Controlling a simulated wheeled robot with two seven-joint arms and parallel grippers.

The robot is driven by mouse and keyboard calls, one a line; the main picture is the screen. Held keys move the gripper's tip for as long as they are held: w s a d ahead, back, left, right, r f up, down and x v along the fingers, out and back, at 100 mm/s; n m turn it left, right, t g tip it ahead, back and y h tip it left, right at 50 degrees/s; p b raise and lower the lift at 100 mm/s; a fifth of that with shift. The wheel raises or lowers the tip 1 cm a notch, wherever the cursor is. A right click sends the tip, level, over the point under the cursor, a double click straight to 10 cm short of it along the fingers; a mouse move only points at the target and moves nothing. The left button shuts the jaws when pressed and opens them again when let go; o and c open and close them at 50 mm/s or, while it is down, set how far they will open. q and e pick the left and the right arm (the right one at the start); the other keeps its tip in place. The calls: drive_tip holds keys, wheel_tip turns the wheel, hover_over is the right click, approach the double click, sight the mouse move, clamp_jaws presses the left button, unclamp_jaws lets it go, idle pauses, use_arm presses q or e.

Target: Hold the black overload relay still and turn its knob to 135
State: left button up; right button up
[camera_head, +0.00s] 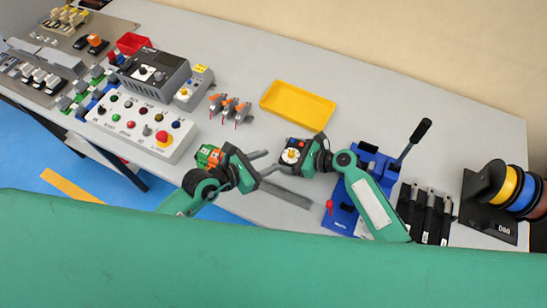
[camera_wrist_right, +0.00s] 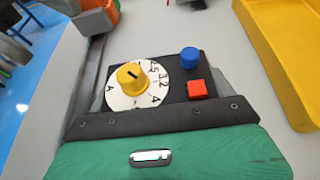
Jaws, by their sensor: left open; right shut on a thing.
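The black overload relay (camera_head: 296,151) is on the grey table in the middle of the head view. In the right wrist view the relay (camera_wrist_right: 178,78) fills the centre, with a white dial, a yellow knob (camera_wrist_right: 132,78), a blue button (camera_wrist_right: 189,57) and a red button (camera_wrist_right: 197,89). My right gripper (camera_head: 309,155) is shut on the relay. My left gripper (camera_head: 272,163) is open and empty, to the left of the relay and apart from it.
A yellow tray (camera_head: 298,105) lies behind the relay. A grey strip (camera_head: 287,194) lies in front, an orange-green block (camera_head: 208,156) behind my left wrist. A blue bender (camera_head: 342,208) with a black-tipped lever stands right. A white button box (camera_head: 142,124) stands left.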

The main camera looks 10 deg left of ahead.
idle(0.3)
drive_tip(key=o, duration=1)
drive_tip(key=shift+d, duration=0.1)
